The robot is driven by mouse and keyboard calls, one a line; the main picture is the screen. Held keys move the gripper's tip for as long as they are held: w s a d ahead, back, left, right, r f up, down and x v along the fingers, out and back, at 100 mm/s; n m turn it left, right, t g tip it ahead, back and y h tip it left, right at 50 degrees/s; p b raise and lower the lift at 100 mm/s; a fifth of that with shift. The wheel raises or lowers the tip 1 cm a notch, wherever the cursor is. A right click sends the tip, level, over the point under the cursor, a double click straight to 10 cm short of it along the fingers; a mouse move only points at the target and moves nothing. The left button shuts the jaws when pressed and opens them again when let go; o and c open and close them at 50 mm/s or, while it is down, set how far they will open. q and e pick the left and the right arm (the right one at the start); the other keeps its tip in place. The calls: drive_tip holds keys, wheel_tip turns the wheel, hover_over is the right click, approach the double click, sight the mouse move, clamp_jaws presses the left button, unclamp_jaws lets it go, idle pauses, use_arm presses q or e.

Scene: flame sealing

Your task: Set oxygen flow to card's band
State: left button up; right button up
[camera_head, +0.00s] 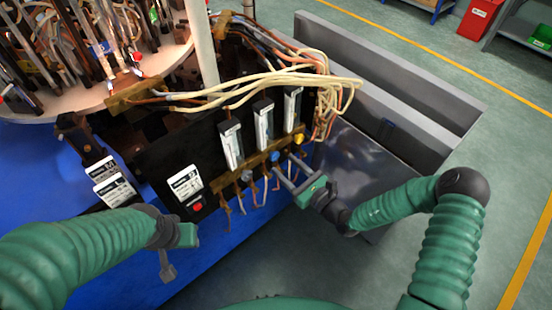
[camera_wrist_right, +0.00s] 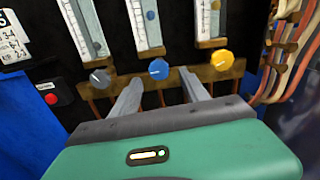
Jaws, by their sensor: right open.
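A black panel (camera_head: 155,160) carries three upright flow tubes with scales: left (camera_head: 231,145), middle (camera_head: 264,125) and right (camera_head: 292,108). Below them sit a grey knob (camera_wrist_right: 100,78), a blue knob (camera_wrist_right: 159,69) and a yellow knob (camera_wrist_right: 222,60). My right gripper (camera_head: 284,164) is open, its two fingers reaching toward the panel on either side of the blue knob; contact cannot be told. A white printed card (camera_head: 185,183) is on the panel, left of the tubes. My left gripper (camera_head: 178,250) hangs at the lower left, away from the knobs.
A red button (camera_head: 197,206) sits below the card. Two more white labels (camera_head: 115,190) stand further left. Pale hoses (camera_head: 265,85) loop above the tubes, and copper pipes hang below the knobs. A grey metal trough (camera_head: 400,75) lies to the right. Open floor lies beyond.

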sight(276, 158)
drive_tip(key=x, duration=0.5)
drive_tip(key=shift+a+f+b, duration=0.1)
drive_tip(key=shift+b, duration=0.25)
drive_tip(key=shift+w+a, duration=0.15)
drive_tip(key=shift+w, duration=0.15)
clamp_jaws()
drive_tip(key=shift+r+p, duration=0.3)
drive_tip(key=shift+p, duration=0.1)
drive_tip(key=shift+n+p, duration=0.45)
drive_tip(key=shift+n, duration=0.05)
drive_tip(key=shift+f, duration=0.2)
